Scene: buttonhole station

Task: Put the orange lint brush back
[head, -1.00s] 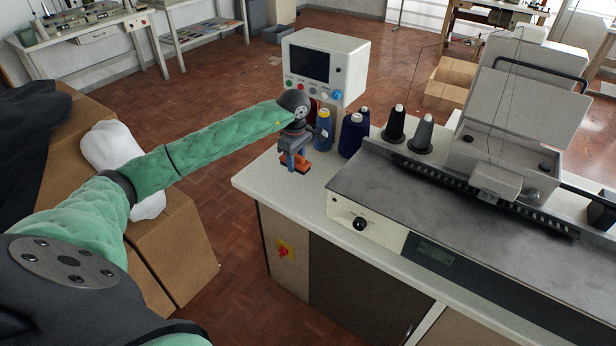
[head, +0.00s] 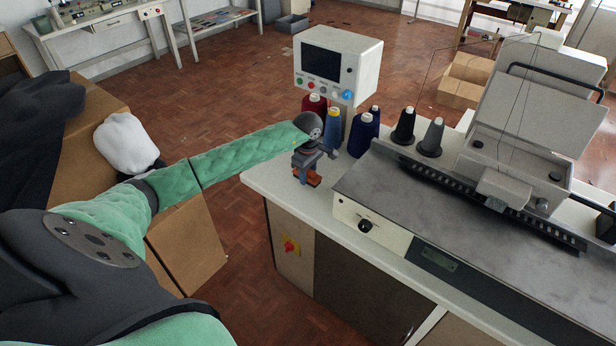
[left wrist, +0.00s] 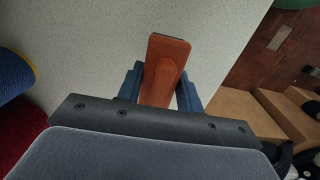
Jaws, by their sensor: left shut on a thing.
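The orange lint brush (head: 309,178) is at the left end of the white tabletop (head: 270,178), beneath my left gripper (head: 306,170). In the left wrist view the orange brush (left wrist: 165,68) sticks out between the two blue fingers of my left gripper (left wrist: 161,90), which is shut on it. The fingers hide part of the brush. I cannot tell whether the brush touches the tabletop. My right gripper is in neither view.
Thread cones, including a yellow-and-blue one (head: 332,128) and a dark blue one (head: 362,136), stand just behind the gripper. A control box (head: 338,62) rises behind them. The buttonhole machine (head: 470,215) fills the right. Tabletop in front of the brush is bare.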

